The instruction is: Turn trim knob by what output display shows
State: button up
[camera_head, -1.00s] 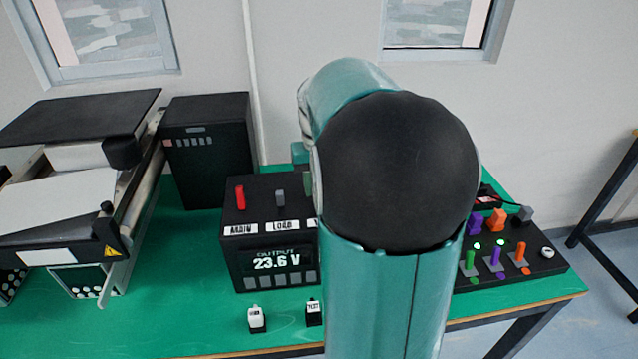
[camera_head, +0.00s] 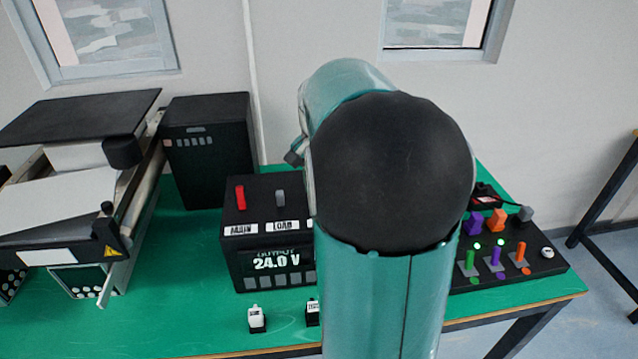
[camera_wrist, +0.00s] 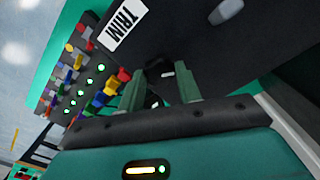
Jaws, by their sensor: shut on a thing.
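The output display (camera_head: 277,262) on the black box (camera_head: 240,206) reads 24.0 V in the head view. In the wrist view, my gripper (camera_wrist: 160,80) is at the box, beside the white TRIM label (camera_wrist: 123,25). Its two green fingers are shut on a dark trim knob (camera_wrist: 154,88), mostly hidden between them. In the head view my arm hides the gripper, the knob and the right part of the box.
A red switch (camera_head: 240,197) and a grey switch (camera_head: 280,198) stand on the box above the MAIN and LOAD labels. Two small labelled blocks sit in front. A control panel (camera_head: 535,250) with coloured levers stands right, a conveyor (camera_head: 60,205) left.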

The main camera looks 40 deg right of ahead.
jog(key=shift+r, duration=0.1)
jog(key=o, duration=1)
notch_tip(320, 180, up, 14)
dwell(0.5)
jog(key=s+a+f+n+t, duration=0.2)
jog(key=s+a+f+n, duration=0.1)
jog(key=a, duration=0.6)
jog(key=s+a+f+n+t, duration=0.1)
jog(key=s+a+f+n, duration=0.2)
jog(key=a, duration=0.5)
jog(key=s+a+f+n+t, duration=0.2)
jog(key=s+a+f+n, duration=0.2)
jog(key=a, duration=0.5)
jog(key=s+n, duration=0.1)
jog(key=n, duration=0.1)
jog(key=shift+s+a+n+t, duration=0.25)
jog(key=shift+a+n+t, duration=0.05)
jog(key=shift+a+n, duration=0.1)
jog(key=shift+f, duration=0.1)
